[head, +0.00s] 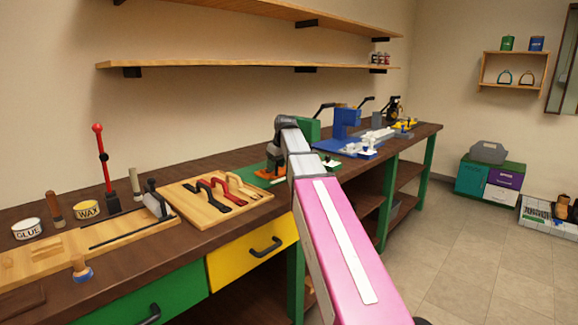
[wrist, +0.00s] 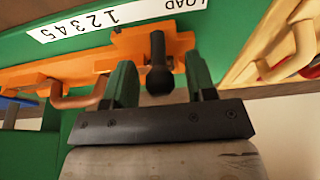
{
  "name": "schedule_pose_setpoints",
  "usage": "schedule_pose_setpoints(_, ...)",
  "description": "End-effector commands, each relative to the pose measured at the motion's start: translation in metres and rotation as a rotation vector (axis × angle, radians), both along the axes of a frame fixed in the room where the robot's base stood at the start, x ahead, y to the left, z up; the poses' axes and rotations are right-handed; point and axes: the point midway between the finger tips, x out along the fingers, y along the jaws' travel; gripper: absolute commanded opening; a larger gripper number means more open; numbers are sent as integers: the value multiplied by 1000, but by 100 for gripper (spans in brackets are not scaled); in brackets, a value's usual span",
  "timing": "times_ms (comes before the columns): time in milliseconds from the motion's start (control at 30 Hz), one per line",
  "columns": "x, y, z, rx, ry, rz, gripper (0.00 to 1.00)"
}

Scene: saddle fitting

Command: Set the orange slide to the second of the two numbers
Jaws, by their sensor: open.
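In the wrist view the orange slide (wrist: 135,45) lies across a green board, with a dark round-ended knob (wrist: 157,80) standing out from it. My gripper (wrist: 160,66) is open, one green finger on each side of the knob. I cannot tell whether either finger touches it. A white number strip (wrist: 85,22) marked 1 to 5 runs along the slide, upside down in this view, with 5 at the left. A LOAD label (wrist: 180,6) is beyond. In the head view the slide (head: 266,174) shows beside my arm; the strip's numbers are unreadable there.
A copper-coloured handle (wrist: 78,98) stands left of the gripper in the wrist view. In the head view a wooden board with red and black handles (head: 207,203) lies to the left on the bench. A blue machine (head: 345,122) stands farther right.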

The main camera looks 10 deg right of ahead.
Motion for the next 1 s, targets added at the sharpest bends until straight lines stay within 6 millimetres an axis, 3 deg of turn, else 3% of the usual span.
schedule_pose_setpoints(100,0,0,0,0,0,0,51)
schedule_pose_setpoints(200,0,0,0,0,0,0,18)
schedule_pose_setpoints(233,0,0,0,0,0,0,14)
schedule_pose_setpoints(1000,6,-9,1,-1,-1,0,14)
